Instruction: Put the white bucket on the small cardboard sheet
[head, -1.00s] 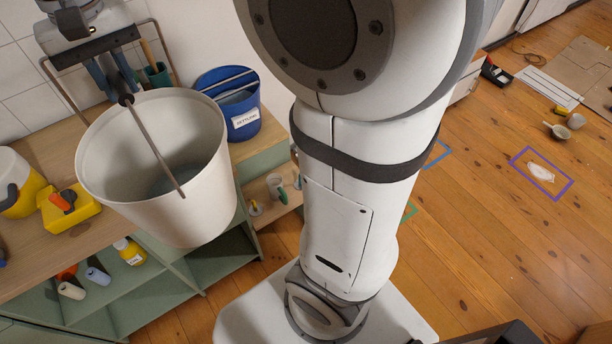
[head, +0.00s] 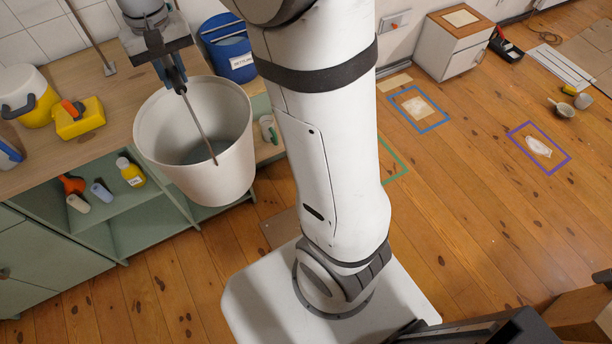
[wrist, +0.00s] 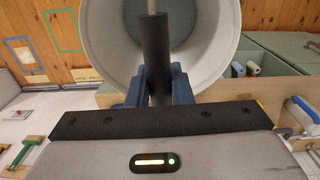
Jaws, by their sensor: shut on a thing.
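The white bucket (head: 213,178) hangs by its handle in the head view, above the front edge of the wooden counter and the green shelf unit. My gripper (head: 176,84) is shut on the handle's dark grip. In the wrist view my gripper (wrist: 157,88) clamps that grip, and the white bucket (wrist: 97,45) hangs behind it, its inside looking empty. A brown cardboard piece (head: 279,229) lies on the floor behind my base, partly hidden. A tan piece (head: 395,82) lies by the wall, and larger cardboard (head: 592,45) lies at the far right. I cannot tell which is the small sheet.
The counter (head: 105,105) holds a blue bucket (head: 232,62), a yellow-and-white container (head: 28,95) and a yellow box (head: 80,118). Blue (head: 441,123), green (head: 404,166) and purple (head: 566,160) outlines mark the floor. A small cabinet (head: 436,48) stands by the wall. Much wooden floor is bare.

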